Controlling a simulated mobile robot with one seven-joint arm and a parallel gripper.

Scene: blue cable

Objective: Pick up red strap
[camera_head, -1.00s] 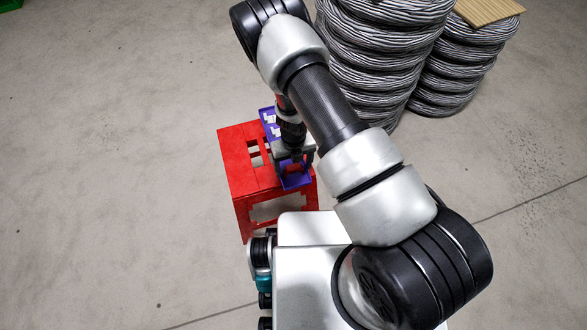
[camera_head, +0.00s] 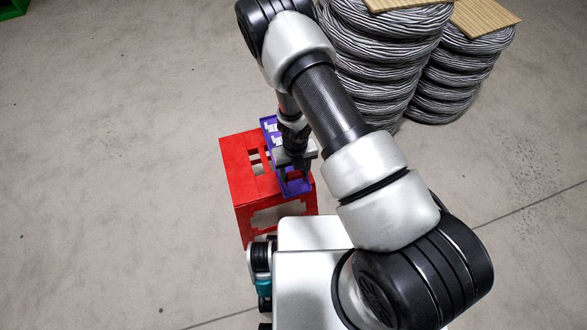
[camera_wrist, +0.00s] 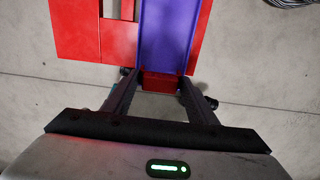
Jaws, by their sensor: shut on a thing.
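A small red block-like piece, which I take as the red strap (camera_wrist: 160,83), shows between my fingertips in the wrist view, at the near end of a purple tray (camera_wrist: 166,35). My gripper (camera_wrist: 158,78) is shut on it, one finger on each side. In the head view my gripper (camera_head: 296,169) is over the near part of the purple tray (camera_head: 297,188), and the strap is hidden there. I cannot tell whether the strap still touches the tray.
The purple tray lies on a red crate-like stand (camera_head: 240,180) with cut-out openings; white pieces (camera_head: 272,128) sit at its far end. Stacked grey cable coils (camera_head: 380,60) with wooden boards (camera_head: 487,14) stand behind my arm. A green object (camera_head: 12,8) is far left. The concrete floor at left is clear.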

